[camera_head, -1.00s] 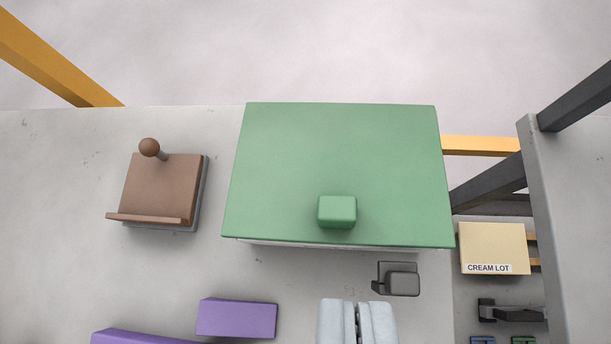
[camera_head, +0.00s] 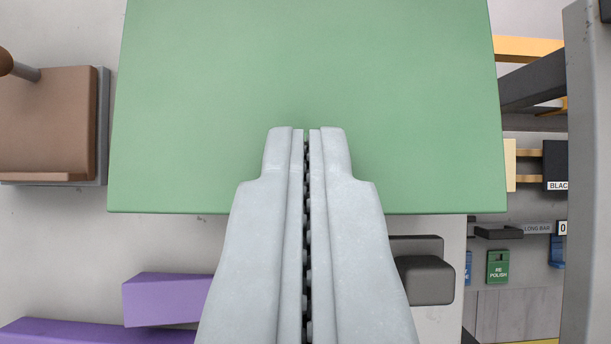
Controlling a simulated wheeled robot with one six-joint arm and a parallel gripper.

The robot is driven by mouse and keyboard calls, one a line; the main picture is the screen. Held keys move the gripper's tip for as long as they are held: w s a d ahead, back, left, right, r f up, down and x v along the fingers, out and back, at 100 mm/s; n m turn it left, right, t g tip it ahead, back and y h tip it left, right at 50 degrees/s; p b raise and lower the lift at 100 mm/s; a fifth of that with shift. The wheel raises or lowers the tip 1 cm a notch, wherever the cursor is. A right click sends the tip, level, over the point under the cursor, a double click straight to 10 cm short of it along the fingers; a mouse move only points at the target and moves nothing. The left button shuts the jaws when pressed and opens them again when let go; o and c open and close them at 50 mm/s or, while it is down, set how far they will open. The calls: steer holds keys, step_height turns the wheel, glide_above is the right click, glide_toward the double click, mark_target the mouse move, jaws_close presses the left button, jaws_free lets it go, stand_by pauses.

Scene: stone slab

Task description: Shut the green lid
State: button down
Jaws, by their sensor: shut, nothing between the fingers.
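The green lid (camera_head: 200,110) fills the upper middle of the view as a broad flat panel, its top running out of the picture. My gripper (camera_head: 307,132) is shut and empty. Its fingertips lie over the front half of the lid in the picture; I cannot tell if they touch it. The green block handle on the lid is not visible now and is probably hidden behind the fingers. The box under the lid is hidden, so I cannot tell how far the lid is open.
A brown stand with a ball-topped post (camera_head: 48,125) is left of the lid. Purple blocks (camera_head: 165,299) lie at the lower left. A dark grey block (camera_head: 425,280) sits close to the right of my fingers. A grey upright panel (camera_head: 590,180) stands at the far right.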

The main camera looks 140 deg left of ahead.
steer(key=shift+f, duration=0.6)
steer(key=shift+s+a+f, duration=0.1)
steer(key=shift+s+f, duration=0.2)
steer(key=shift+f, duration=0.3)
steer(key=shift+s+a+f, duration=0.1)
steer(key=shift+s+f, duration=0.2)
steer(key=shift+f, duration=0.25)
